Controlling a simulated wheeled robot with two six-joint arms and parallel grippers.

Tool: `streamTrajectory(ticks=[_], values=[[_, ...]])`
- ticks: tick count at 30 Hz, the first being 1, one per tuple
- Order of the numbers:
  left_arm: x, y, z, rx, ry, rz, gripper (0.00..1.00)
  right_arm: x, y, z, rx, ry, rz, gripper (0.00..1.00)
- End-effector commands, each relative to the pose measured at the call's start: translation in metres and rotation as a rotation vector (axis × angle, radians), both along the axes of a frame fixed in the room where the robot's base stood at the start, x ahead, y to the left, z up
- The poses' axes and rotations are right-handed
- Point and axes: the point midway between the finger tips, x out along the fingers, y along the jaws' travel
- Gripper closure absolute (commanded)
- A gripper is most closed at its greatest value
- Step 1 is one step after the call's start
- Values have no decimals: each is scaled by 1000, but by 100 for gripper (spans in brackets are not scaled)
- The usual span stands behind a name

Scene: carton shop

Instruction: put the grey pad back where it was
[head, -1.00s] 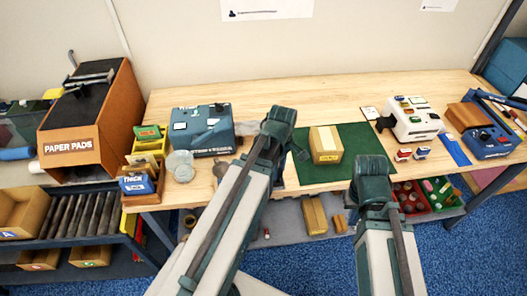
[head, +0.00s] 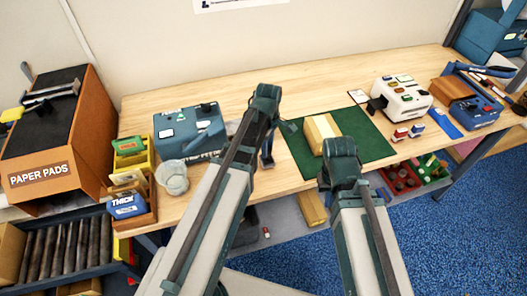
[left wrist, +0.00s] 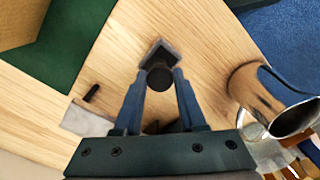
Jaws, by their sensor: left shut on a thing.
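My left gripper (left wrist: 155,105) is shut on a small square grey pad (left wrist: 160,50) with a round black knob, over bare wood. In the head view the left gripper (head: 267,160) hangs between the blue machine and the green mat; the arm hides most of the pad there. I cannot tell whether the pad touches the table. A pale grey square (left wrist: 84,120) lies on the wood in the left wrist view, with a small black piece beside it. My right gripper (head: 341,150) is at the mat's front edge; its fingers are hidden.
A tan carton (head: 321,128) lies on the green mat (head: 365,137). A metal jug (left wrist: 250,92) stands close to the left gripper. The blue machine (head: 190,132), card boxes and the PAPER PADS cabinet (head: 75,115) stand left. A white machine (head: 400,97) stands right. The back strip is clear.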

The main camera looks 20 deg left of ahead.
Motion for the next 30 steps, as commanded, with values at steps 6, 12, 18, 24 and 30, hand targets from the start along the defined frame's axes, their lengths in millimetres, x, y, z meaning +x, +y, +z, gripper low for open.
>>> streamTrajectory(ticks=[6,12,18,24,30], values=[[-1,-5,-9,0,0,2,100,0,0,-9,0,0,0,100],[0,-5,-11,0,0,2,100,0,0,-11,0,0,0,100],[-1,-5,-12,0,0,2,37,0,0,-12,0,0,0,100],[0,-5,-12,0,0,2,30,0,0,-12,0,0,0,100],[0,-5,-10,0,0,2,30,0,0,-10,0,0,0,100]])
